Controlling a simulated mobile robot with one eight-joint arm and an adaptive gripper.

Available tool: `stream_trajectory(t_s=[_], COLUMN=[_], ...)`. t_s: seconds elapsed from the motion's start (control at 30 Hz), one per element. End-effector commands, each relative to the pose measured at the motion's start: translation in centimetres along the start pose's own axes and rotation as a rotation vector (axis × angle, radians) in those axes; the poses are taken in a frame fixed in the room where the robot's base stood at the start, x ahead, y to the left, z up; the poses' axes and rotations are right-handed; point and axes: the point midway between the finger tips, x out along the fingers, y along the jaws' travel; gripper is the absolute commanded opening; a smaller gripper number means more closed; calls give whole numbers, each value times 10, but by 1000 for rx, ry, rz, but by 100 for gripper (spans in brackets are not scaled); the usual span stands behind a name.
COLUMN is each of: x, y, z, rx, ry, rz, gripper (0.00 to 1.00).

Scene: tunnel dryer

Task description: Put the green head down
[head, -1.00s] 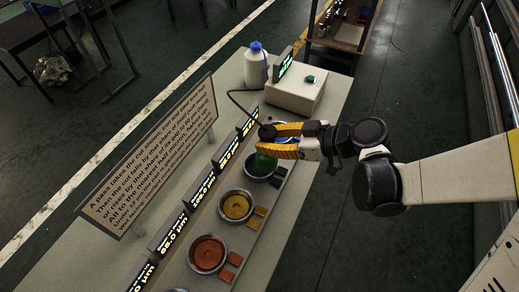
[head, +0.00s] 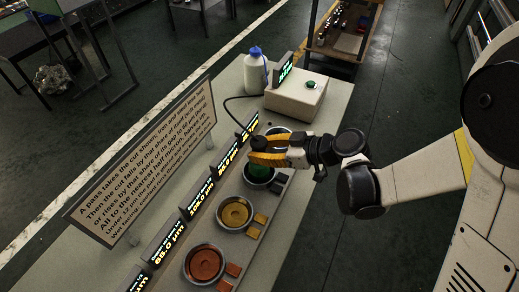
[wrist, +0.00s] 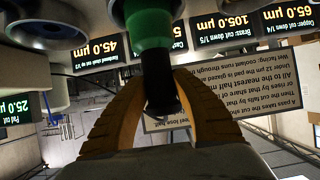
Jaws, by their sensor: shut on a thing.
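The green head (head: 260,171) hangs below my gripper (head: 254,151) in the head view, over or in a dark-rimmed bowl (head: 273,179) on the bench. I cannot tell whether it touches the bowl. In the wrist view the green head (wrist: 151,27) stands out beyond my gripper (wrist: 160,84), whose two orange fingers are shut on its dark stem (wrist: 158,80). The fingers hide the head's upper part in the head view.
A yellow-filled bowl (head: 235,213) and an orange-filled bowl (head: 205,263) line the tray nearer me, with coloured blocks beside them. Small displays (head: 196,201) and a sign board (head: 145,160) stand left. A bottle (head: 255,72) and button box (head: 297,96) are behind.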

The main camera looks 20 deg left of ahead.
Motion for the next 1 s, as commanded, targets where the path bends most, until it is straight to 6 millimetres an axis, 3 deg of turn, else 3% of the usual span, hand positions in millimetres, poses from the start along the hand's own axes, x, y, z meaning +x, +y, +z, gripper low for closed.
stream_trajectory(t_s=[0.07, 0.1, 0.17, 0.57, 1.0], x=[1, 1, 1, -6, -98], y=[0, 0, 0, 1, 1], z=[2, 2, 2, -2, -2], rx=[1, 0, 0, 1, 3], ry=[2, 0, 0, 0, 0], rz=[0, 0, 0, 2, 3], gripper=[0, 38, 50, 50, 50])
